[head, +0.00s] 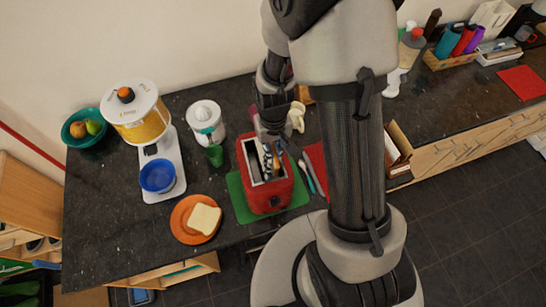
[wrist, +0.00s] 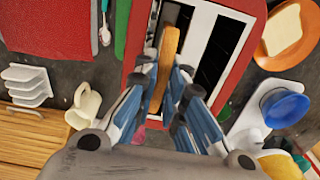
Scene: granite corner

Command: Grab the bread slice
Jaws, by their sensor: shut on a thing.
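My gripper (head: 277,155) is over the red toaster (head: 268,201), its fingers pointing down at the slots. In the wrist view my gripper (wrist: 168,82) is shut on a bread slice (wrist: 168,45), seen edge-on as a thin brown strip between the blue-grey fingers. The slice is upright, in line with the left slot of the toaster (wrist: 235,7); its lower part is hidden, so I cannot tell how deep it sits. The other slot looks dark and empty. Another bread slice (head: 204,219) lies flat on an orange plate (head: 179,226) left of the toaster.
The toaster stands on a green mat (head: 237,199). A juicer (head: 205,118), a green cup (head: 214,155) and a dispenser with a blue bowl (head: 157,175) stand to the left. A white mug (wrist: 85,107) and cutlery on a red cloth (head: 316,160) are close by.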

